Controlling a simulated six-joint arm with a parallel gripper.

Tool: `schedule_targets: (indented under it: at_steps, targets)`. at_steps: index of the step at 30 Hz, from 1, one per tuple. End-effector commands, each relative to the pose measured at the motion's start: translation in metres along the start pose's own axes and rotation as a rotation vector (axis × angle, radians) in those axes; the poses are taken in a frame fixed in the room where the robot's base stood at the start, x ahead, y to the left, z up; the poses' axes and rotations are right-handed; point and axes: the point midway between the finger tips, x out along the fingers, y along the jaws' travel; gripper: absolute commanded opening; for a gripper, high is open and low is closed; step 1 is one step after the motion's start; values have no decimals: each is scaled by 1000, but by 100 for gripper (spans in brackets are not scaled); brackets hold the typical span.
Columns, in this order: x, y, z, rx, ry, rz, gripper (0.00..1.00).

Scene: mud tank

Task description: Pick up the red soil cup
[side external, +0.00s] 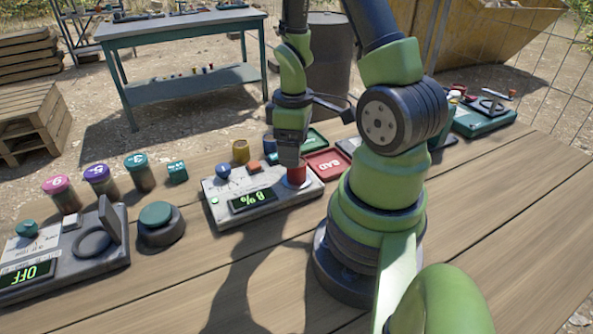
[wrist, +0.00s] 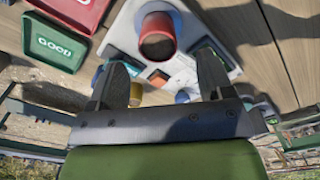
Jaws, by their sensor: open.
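The red soil cup (side external: 297,173) stands upright on the round pad at the right end of a grey meter (side external: 238,199) whose display reads 8%. In the wrist view the red cup (wrist: 157,35) shows from above with dark soil inside. My gripper (side external: 291,155) points down just above the cup in the side view and hides part of it. In the wrist view my gripper (wrist: 163,65) is open, its fingers apart and the cup ahead of the tips. I see no grip on the cup.
A green GOOD tray (wrist: 55,43) and a red BAD tray (side external: 327,163) lie beside the meter. A yellow cup (side external: 241,151) and a blue cup (side external: 269,143) stand behind it. Several lidded jars and an OFF device (side external: 70,262) are at left. The front tabletop is clear.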

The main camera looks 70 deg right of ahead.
Motion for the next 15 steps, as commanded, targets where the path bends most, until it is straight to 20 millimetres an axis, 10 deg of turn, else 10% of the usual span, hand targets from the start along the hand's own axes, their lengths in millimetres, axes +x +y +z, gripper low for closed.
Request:
schedule_targets:
  at_steps: [15]
  targets:
    - [51, 1, 4, 1, -2, -4, 74]
